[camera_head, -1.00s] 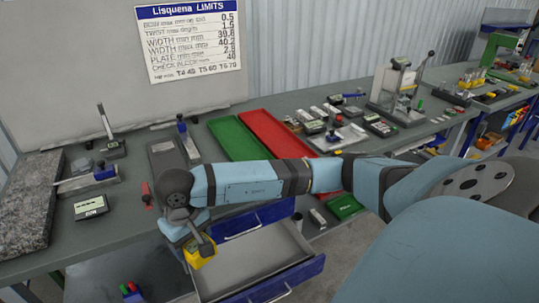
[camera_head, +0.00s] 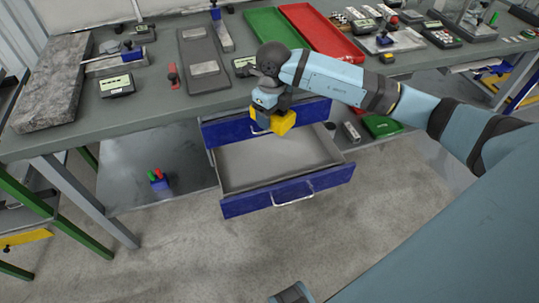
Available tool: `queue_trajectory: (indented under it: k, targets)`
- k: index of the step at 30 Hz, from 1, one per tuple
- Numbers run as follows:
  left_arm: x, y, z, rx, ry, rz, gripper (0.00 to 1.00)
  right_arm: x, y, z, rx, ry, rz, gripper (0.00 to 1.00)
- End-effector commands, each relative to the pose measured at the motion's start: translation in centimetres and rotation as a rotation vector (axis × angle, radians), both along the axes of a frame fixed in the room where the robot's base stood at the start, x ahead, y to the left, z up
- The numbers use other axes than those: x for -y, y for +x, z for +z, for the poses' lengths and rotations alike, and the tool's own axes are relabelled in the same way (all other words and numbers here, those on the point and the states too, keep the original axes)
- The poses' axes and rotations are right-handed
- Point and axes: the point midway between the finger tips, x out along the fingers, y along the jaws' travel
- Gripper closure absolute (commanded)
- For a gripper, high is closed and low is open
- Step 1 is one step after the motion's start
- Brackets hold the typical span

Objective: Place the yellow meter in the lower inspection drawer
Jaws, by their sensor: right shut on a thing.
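The yellow meter (camera_head: 287,122) is held by my right gripper (camera_head: 272,115), which is shut on it, with the fingertips partly hidden. The meter shows over the rear part of the open lower inspection drawer (camera_head: 252,164), in front of the upper drawer's blue front (camera_head: 228,129). It looks above the drawer floor; its exact height is hard to tell. The lower drawer is pulled out, with a grey, empty-looking inside and a blue front (camera_head: 240,204) with a pale handle.
The workbench (camera_head: 150,103) carries a granite slab (camera_head: 58,85), a small gauge (camera_head: 116,86), a green tray (camera_head: 272,27) and a red tray (camera_head: 322,35). A green tray (camera_head: 382,126) lies below, right of the drawer. The floor in front is clear.

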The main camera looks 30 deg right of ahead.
Motion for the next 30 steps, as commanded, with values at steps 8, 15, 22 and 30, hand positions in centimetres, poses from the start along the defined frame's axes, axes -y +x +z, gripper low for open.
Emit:
queue_trajectory:
  k: [8, 15, 22, 30]
  targets:
    - [0.2, 0.2, -2.5, 0.0, -0.006, 0.001, 0.43, 2.7, 1.7, -3.8, -0.001, 0.008, -0.84, 0.64]
    - [0.3, 0.4, -3.6, 0.005, -0.012, 0.002, 0.43, 4.6, 2.7, -5.8, -0.002, 0.012, -1.446, 0.64]
    - [0.4, 0.5, -3.6, 0.009, -0.015, 0.002, 0.43, 5.4, 3.0, -6.7, -0.003, 0.011, -1.706, 0.64]
    - [0.5, 0.5, -4.1, 0.013, -0.013, 0.0, 0.43, 5.4, 3.0, -12.3, -0.007, 0.009, -1.731, 0.64]
